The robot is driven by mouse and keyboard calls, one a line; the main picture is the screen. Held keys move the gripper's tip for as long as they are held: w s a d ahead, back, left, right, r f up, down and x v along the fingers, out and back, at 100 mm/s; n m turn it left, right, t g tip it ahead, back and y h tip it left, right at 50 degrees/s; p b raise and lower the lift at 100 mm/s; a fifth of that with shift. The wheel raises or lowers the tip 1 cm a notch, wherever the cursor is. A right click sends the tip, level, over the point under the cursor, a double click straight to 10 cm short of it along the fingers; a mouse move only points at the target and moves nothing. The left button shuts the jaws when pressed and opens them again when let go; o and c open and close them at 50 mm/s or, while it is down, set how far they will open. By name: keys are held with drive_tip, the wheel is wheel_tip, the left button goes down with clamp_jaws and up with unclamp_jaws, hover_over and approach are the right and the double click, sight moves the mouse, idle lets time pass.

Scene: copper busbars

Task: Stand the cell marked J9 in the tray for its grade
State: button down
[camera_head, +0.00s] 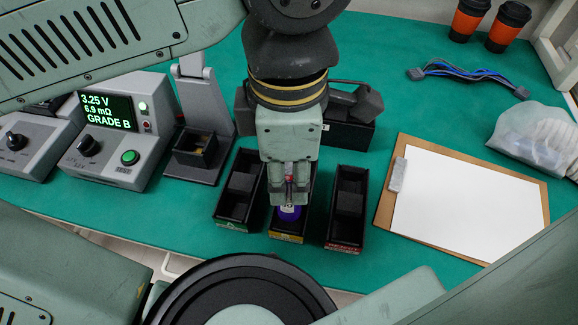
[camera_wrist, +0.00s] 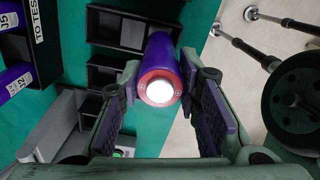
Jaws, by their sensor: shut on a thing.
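My gripper (camera_head: 288,200) points down over the middle tray (camera_head: 288,237), which has a yellow label. It is shut on a purple cell (camera_head: 289,213). In the wrist view the cell (camera_wrist: 162,70) stands between the fingers, its pale end and red-orange ring towards the camera. I cannot read its full mark or tell whether its lower end is inside the tray. A green-labelled tray (camera_head: 231,224) is to the left and a red-labelled reject tray (camera_head: 345,246) to the right. The tester (camera_head: 118,135) shows 3.25 V, 6.9 mΩ, GRADE B.
The TO TEST rack (camera_wrist: 42,50) holds cells marked J5 and J2. A grey stand (camera_head: 200,150) is left of the trays. A clipboard (camera_head: 384,215) lies right, with wires (camera_head: 465,70), a clear bag (camera_head: 535,135) and two cups (camera_head: 507,27) beyond.

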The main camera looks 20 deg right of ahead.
drive_tip(key=shift+f+b, duration=1.35)
drive_tip(key=shift+f, duration=0.1)
drive_tip(key=shift+f, duration=0.25)
drive_tip(key=shift+f+b, duration=0.35)
drive_tip(key=shift+b, duration=0.25)
drive_tip(key=shift+f+b, duration=0.25)
drive_tip(key=shift+b, duration=0.05)
drive_tip(key=c, duration=1.1)
unclamp_jaws()
